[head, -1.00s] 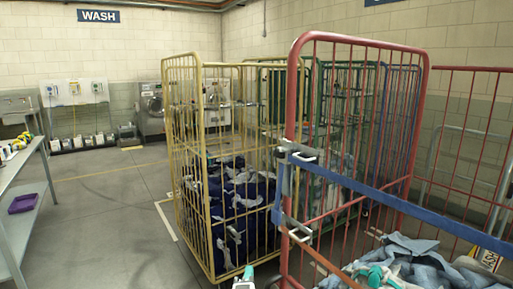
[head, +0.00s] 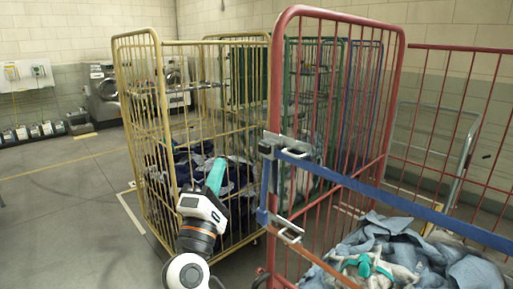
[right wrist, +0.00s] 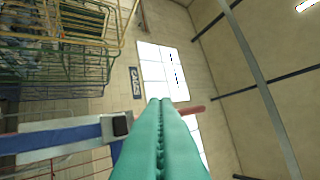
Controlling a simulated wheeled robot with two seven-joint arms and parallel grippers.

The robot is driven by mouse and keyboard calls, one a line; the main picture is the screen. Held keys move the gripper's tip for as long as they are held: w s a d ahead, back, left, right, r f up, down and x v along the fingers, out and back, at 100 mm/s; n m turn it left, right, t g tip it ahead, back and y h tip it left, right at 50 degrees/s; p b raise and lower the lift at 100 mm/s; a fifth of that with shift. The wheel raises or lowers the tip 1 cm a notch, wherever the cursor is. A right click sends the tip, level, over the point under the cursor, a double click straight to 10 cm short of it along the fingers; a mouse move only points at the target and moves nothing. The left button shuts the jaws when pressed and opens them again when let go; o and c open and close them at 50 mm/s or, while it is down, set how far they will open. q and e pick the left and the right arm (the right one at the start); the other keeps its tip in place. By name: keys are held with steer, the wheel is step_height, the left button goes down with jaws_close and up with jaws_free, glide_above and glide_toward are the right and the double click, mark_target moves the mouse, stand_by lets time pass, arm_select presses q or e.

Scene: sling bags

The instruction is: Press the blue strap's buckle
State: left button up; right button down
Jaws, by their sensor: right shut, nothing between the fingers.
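The blue strap (head: 400,207) runs across the open front of the red cage cart. Its left end meets the cart's front post, where metal fittings (head: 287,148) show; a second fitting (head: 288,231) sits lower. In the right wrist view the strap (right wrist: 52,138) comes in from the left and ends at a small dark buckle (right wrist: 120,125). My right gripper (head: 218,164), with teal fingers, is shut and empty, raised left of the strap's end and apart from it in the head view. Its shut fingers (right wrist: 160,105) fill the lower middle of the wrist view. My left gripper is not in view.
The red cart (head: 275,85) holds blue-grey and white cloth with a teal piece (head: 366,265). A yellow cage cart (head: 125,110) with dark blue laundry stands behind my right gripper. Green and blue carts stand beyond. Floor at the left is clear.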

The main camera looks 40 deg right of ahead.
steer(key=p, duration=0.3)
glide_toward(264, 148)
steer(key=w+d+r, duration=0.2)
steer(key=w+r, duration=0.2)
steer(key=shift+w+d, duration=0.25)
steer(key=shift+w, duration=0.15)
stand_by(1.3)
steer(key=shift+d+f+b, duration=0.1)
steer(key=shift+d+b, duration=0.05)
steer(key=shift+b, duration=0.2)
steer(key=shift+d, duration=0.25)
